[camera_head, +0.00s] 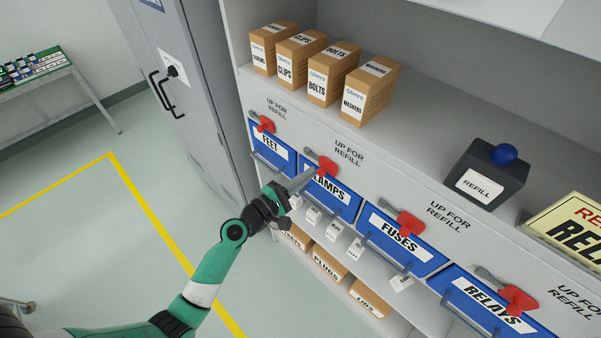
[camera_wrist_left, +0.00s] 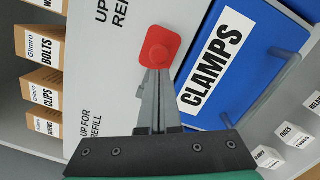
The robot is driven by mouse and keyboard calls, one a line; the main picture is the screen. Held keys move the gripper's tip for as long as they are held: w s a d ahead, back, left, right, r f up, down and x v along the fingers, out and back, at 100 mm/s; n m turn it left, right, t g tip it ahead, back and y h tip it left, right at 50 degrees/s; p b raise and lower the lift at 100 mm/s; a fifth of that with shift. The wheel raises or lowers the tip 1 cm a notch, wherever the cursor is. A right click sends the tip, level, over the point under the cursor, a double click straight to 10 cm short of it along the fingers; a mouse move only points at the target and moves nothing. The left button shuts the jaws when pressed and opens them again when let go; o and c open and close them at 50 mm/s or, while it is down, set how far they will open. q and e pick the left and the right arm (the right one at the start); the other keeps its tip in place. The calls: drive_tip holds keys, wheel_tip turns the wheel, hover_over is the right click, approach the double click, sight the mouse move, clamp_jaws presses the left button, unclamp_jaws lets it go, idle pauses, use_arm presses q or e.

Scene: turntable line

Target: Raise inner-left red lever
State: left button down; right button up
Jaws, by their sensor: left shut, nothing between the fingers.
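The inner-left red lever (camera_head: 327,165) is mounted at the top of the blue CLAMPS bin front (camera_head: 340,208), with a grey arm running to its upper left. Its red end (camera_wrist_left: 160,47) also shows in the left wrist view, right at the fingertips. My left gripper (camera_head: 308,176) is shut and empty, its tips at or just below the red part. I cannot tell whether they touch it. The tips show in the left wrist view (camera_wrist_left: 155,78), covering the lower part of the lever. My right gripper is not in view.
Similar red levers sit on the FEET (camera_head: 265,123), FUSES (camera_head: 409,223) and RELAYS (camera_head: 518,297) bins. Cardboard boxes (camera_head: 329,73) and a dark REFILL box with a blue button (camera_head: 486,174) stand on the shelf above. A grey cabinet (camera_head: 195,130) is at left; the floor is open.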

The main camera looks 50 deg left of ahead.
use_arm(q)
drive_tip(key=shift+d+r+n+p, duration=0.1)
drive_tip(key=shift+r+n+p, duration=0.5)
drive_tip(key=shift+n+p, duration=0.55)
idle(0.4)
drive_tip(key=shift+r+n+p, duration=0.4)
drive_tip(key=shift+r+n, duration=0.05)
drive_tip(key=shift+n, duration=0.5)
drive_tip(key=a+r+n+p, duration=0.1)
drive_tip(key=n+p, duration=0.1)
drive_tip(key=n, duration=0.2)
drive_tip(key=a+r+n+y+p, duration=0.1)
drive_tip(key=n+p, duration=0.1)
drive_tip(key=n, duration=0.3)
drive_tip(key=a+r+n+y+p, duration=0.1)
drive_tip(key=n+p, duration=0.2)
drive_tip(key=n, duration=0.1)
drive_tip(key=shift+s+a+r+n, duration=0.15)
drive_tip(key=shift+s+r+n, duration=0.15)
drive_tip(key=shift+r, duration=0.1)
drive_tip(key=s+d+f+b, duration=0.3)
drive_tip(key=s+f, duration=0.1)
drive_tip(key=s, duration=0.6)
drive_tip(key=shift+d+f, duration=0.15)
drive_tip(key=shift+d, duration=0.2)
